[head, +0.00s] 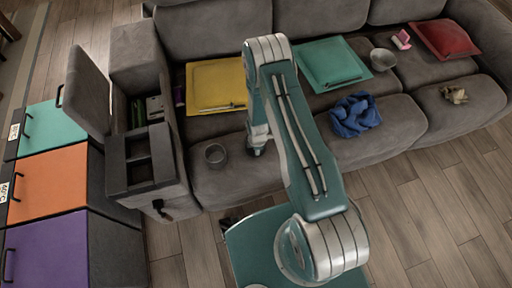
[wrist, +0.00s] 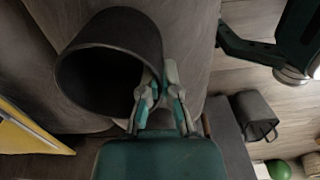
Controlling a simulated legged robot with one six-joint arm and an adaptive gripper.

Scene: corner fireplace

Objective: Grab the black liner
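A yellow cushion (head: 208,80), a teal cushion (head: 340,63), a blue cloth (head: 355,115) and a grey bowl (head: 382,59) lie on the sofa. A dark armrest box (head: 140,172) stands left of the cylinder. The floor is clear at the lower right.

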